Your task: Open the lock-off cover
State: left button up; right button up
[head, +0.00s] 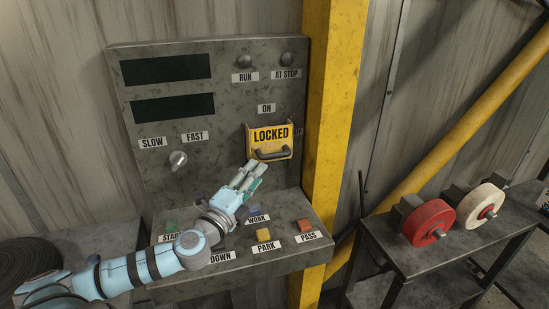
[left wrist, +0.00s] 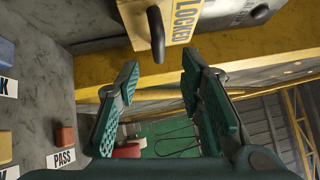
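The lock-off cover (head: 286,143) is a yellow box marked LOCKED, closed on the upright face of the grey control panel, with a dark bar handle (head: 272,154) along its lower edge. In the left wrist view the yellow cover (left wrist: 180,28) and its handle (left wrist: 156,35) show at the top. My left gripper (head: 252,172) is just below and left of the handle, apart from it. In the left wrist view its fingers (left wrist: 160,75) are spread, with nothing between them; the handle lies beyond the tips. My right gripper is not in view.
A knob (head: 178,160) marked SLOW and FAST is left of the cover. Buttons, including a yellow one (head: 263,235) and an orange one (head: 304,225), sit on the ledge below my gripper. A yellow post (head: 331,110) stands close right. A bench with red and white wheels (head: 429,222) is farther right.

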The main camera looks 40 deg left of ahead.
aim_at(272, 158)
pick_arm(q)
jog(key=x, duration=0.2)
jog(key=p+x, duration=0.1)
jog(key=x, duration=0.2)
jog(key=shift+r, duration=0.2)
jog(key=x, duration=0.1)
jog(key=p+x, duration=0.1)
jog(key=x, duration=0.1)
jog(key=p+x, duration=0.1)
jog(key=x, duration=0.1)
jog(key=shift+w+d+f, duration=0.1)
jog(key=shift+d+f, duration=0.05)
jog(key=shift+f, duration=0.2)
jog(key=shift+w, duration=0.1)
jog(key=shift+c, duration=0.2)
grip_shut()
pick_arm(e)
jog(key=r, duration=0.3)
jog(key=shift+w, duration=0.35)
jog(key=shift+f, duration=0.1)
